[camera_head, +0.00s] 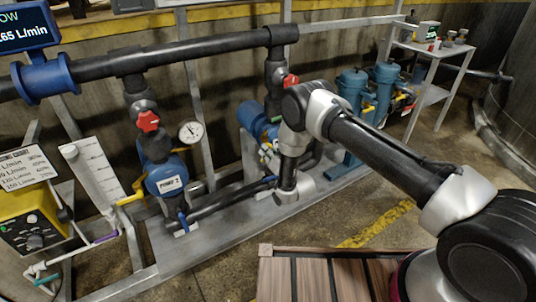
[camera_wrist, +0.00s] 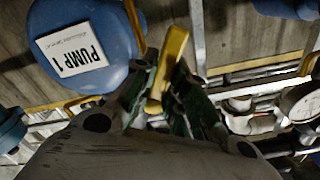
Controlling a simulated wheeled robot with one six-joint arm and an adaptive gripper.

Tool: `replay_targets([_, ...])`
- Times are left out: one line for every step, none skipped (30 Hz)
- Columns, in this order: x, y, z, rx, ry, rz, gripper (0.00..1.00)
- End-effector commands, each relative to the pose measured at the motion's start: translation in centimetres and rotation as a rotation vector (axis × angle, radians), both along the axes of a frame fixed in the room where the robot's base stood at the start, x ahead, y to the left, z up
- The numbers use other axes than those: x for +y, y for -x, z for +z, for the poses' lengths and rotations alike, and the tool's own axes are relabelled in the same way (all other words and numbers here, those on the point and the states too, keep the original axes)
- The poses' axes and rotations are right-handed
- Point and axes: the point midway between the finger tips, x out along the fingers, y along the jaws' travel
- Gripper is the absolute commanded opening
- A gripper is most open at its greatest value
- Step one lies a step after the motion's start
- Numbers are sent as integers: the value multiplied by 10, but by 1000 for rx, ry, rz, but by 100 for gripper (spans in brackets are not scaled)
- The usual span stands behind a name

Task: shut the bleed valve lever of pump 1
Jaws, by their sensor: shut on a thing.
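Pump 1 (camera_wrist: 85,48) is a blue rounded body with a white "PUMP 1" label (camera_wrist: 72,52), at the upper left of the wrist view. A yellow lever (camera_wrist: 174,45) stands to the right of it and runs down between the fingers of my gripper (camera_wrist: 164,85). My gripper is shut on this lever, one dark finger on each side. In the head view, pump 1 (camera_head: 250,118) is partly behind my arm, and the lever and fingertips cannot be made out clearly.
Pump 2 (camera_head: 168,178), with a yellow lever (camera_head: 130,199) beside it, stands left of my arm. A pressure gauge (camera_head: 190,131) and red valve handles (camera_head: 148,121) are near. A metal shelf (camera_head: 437,56) stands at the upper right. A wooden-topped surface (camera_head: 330,275) is in front.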

Motion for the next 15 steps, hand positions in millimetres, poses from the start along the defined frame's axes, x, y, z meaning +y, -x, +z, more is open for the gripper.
replay_targets([1,1,1,23,-34,-1,0])
replay_targets([1,1,1,39,-58,0,0])
replay_targets([2,1,2,61,-89,0,0])
replay_targets([2,2,2,76,-113,0,0])
replay_targets([3,2,3,92,-137,0,0])
replay_targets([4,2,3,114,-168,0,0])
replay_targets([4,3,4,129,-191,0,0])
replay_targets([4,3,4,145,-216,0,0])
replay_targets([5,3,5,167,-247,-1,0])
replay_targets([5,4,6,182,-270,-1,0])
replay_targets([6,4,6,199,-294,-1,0])
replay_targets([6,4,7,220,-326,-1,0])
replay_targets([6,4,7,236,-349,-1,0])
replay_targets([7,5,8,252,-373,-1,0])
replay_targets([7,5,9,273,-404,-1,0])
